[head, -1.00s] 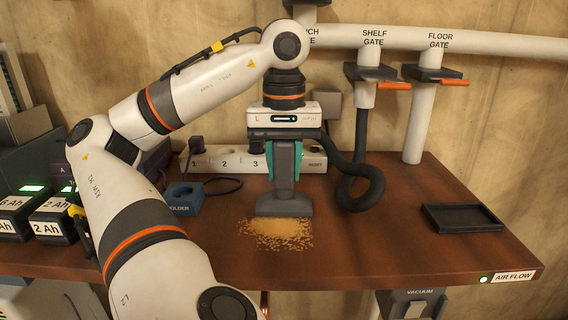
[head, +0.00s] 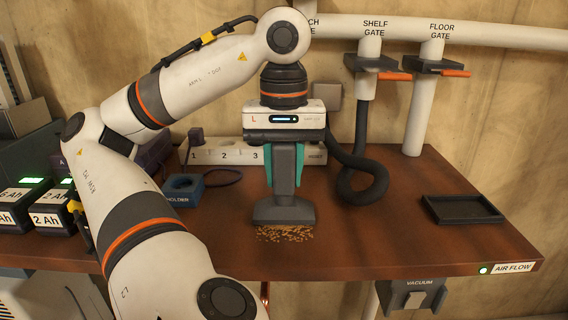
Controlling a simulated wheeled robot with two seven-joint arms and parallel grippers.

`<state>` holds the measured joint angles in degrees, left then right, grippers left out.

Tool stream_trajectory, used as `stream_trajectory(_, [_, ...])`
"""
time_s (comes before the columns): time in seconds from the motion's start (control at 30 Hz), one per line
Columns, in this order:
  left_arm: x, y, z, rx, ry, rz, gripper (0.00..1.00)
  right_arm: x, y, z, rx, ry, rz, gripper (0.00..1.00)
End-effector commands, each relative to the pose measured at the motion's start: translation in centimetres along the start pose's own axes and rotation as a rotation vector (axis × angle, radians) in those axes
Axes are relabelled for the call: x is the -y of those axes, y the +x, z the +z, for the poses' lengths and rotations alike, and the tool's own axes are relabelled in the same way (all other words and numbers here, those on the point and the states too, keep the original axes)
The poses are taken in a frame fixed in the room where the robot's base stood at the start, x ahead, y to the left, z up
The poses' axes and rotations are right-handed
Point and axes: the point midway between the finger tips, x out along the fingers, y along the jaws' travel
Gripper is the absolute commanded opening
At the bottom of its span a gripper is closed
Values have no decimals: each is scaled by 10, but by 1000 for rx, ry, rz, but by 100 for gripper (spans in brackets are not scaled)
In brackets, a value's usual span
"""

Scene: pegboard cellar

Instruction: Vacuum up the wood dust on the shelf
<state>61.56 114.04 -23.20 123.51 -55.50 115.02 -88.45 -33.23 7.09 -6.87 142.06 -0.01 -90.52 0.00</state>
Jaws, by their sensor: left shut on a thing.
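The wood dust (head: 286,234) is a small patch of tan flakes on the brown wooden shelf (head: 390,240). A dark grey vacuum nozzle (head: 284,214) with a wide flat head stands upright at the far edge of the patch. The nozzle head hides whatever lies beneath it. My left gripper (head: 285,178), with teal finger pads, is shut on the nozzle's neck from above. A black hose (head: 361,165) runs from behind the gripper, loops on the shelf and rises to the shelf gate (head: 372,62). My right gripper is out of view.
A power strip (head: 226,153) and a blue holder (head: 184,189) stand behind and left of the nozzle. Batteries (head: 50,214) sit at the far left. A black tray (head: 462,208) lies at the right. The shelf between nozzle and tray is clear. A green light (head: 484,270) glows on the front edge.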

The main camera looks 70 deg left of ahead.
Motion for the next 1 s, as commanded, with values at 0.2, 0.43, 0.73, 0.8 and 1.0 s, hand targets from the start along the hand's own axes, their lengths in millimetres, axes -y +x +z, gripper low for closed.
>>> stream_trajectory(0.2, [0,0,-10,1,0,1,0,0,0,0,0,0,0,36])
stream_trajectory(0.43, [0,0,-20,0,1,0,0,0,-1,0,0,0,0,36])
stream_trajectory(0.73, [0,0,-33,0,0,0,0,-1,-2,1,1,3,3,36])
stream_trajectory(0.8, [0,0,-35,0,0,1,0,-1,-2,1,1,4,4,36])
stream_trajectory(1.0, [0,0,-36,0,0,1,0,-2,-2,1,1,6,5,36])
